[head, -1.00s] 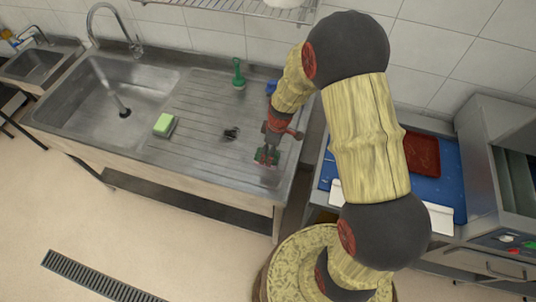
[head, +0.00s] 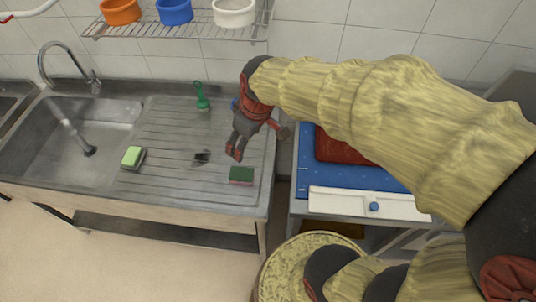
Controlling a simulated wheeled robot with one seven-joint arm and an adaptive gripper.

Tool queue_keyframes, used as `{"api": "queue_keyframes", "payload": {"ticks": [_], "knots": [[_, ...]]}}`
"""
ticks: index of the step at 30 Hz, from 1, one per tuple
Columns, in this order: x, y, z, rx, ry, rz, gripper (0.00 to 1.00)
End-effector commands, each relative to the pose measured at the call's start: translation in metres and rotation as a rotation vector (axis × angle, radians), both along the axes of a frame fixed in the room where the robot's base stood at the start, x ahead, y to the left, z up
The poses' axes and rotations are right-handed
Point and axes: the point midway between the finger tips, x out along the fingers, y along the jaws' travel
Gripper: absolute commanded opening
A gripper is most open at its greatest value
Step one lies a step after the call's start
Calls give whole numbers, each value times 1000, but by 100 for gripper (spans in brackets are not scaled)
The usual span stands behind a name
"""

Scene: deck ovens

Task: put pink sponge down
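A sponge with a dark green top and a pinkish-red lower side (head: 241,175) lies flat near the right front of the ribbed steel drainboard (head: 185,125); I take it as the pink sponge. My gripper (head: 234,153) points down just behind the sponge, apart from it. Its reddish fingertips show a small gap with nothing visible between them. The sponge is fully in view.
A light green sponge (head: 132,157) lies by the sink basin (head: 80,130). A small dark object (head: 201,157) and a green brush (head: 202,97) are on the drainboard. Right of it stands a blue-topped counter (head: 312,175) with a red tray (head: 335,148). A rack hangs above.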

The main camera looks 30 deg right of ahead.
Motion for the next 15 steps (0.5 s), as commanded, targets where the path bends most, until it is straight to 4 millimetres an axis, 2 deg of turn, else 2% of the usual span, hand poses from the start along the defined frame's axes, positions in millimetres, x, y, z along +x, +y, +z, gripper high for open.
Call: {"api": "queue_keyframes", "payload": {"ticks": [1,3,6,10,15], "knots": [[-19,2,23,11,-36,-59,66],[-45,3,45,30,-70,-150,66],[-78,3,67,60,-115,-267,66],[-110,1,80,96,-156,-381,66],[-128,-1,86,118,-179,-449,66]]}}
